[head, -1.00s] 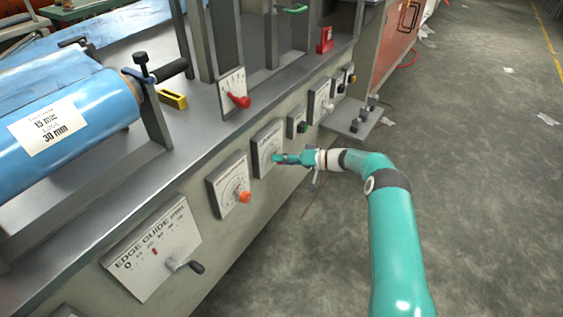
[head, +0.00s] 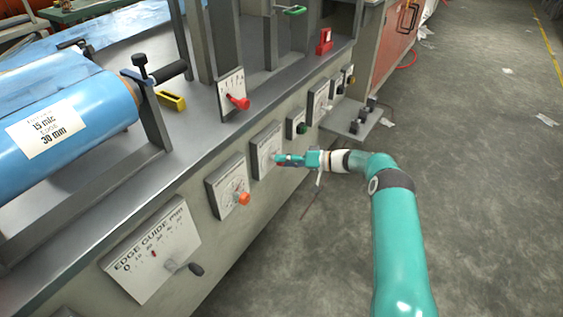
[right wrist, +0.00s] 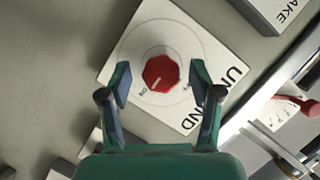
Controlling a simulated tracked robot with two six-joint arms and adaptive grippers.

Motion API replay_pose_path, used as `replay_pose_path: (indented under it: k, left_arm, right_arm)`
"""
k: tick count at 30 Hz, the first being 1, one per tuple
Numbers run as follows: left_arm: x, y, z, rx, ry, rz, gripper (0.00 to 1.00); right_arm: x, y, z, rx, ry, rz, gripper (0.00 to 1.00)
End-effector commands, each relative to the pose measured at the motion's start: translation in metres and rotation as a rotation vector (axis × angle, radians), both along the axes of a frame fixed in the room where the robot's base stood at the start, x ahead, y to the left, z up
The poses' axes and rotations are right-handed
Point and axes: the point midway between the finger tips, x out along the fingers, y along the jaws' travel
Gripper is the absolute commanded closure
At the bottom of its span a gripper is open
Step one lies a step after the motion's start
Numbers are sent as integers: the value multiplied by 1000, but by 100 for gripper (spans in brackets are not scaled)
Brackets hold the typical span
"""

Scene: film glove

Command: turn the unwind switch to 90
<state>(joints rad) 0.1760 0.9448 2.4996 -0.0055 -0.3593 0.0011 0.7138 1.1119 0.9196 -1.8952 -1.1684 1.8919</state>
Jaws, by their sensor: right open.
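The unwind switch is a red faceted knob (right wrist: 161,73) on a white square plate (right wrist: 205,58) with letters of "UNWIND" along one edge, partly hidden by a finger. A pale mark on the knob points toward the lower left in the right wrist view, near small print too blurred to read surely. My right gripper (right wrist: 160,85) is open, with one finger on each side of the knob and visible gaps to it. In the head view, my right gripper (head: 282,160) is at the plate (head: 262,145) and hides the knob. My left gripper is not in view.
A red lever (head: 240,102) is above. Open floor (head: 480,200) lies right.

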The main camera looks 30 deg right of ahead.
Motion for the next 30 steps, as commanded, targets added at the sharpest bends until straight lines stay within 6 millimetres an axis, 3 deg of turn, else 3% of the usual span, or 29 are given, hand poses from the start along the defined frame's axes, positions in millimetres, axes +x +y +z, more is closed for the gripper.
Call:
replay_pose_path:
  k: [15,30]
  left_arm:
    - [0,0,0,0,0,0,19]
    - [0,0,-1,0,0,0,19]
  right_arm:
    - [-70,-61,20,-1,3,-4,36]
    - [-80,-68,23,0,3,-2,36]
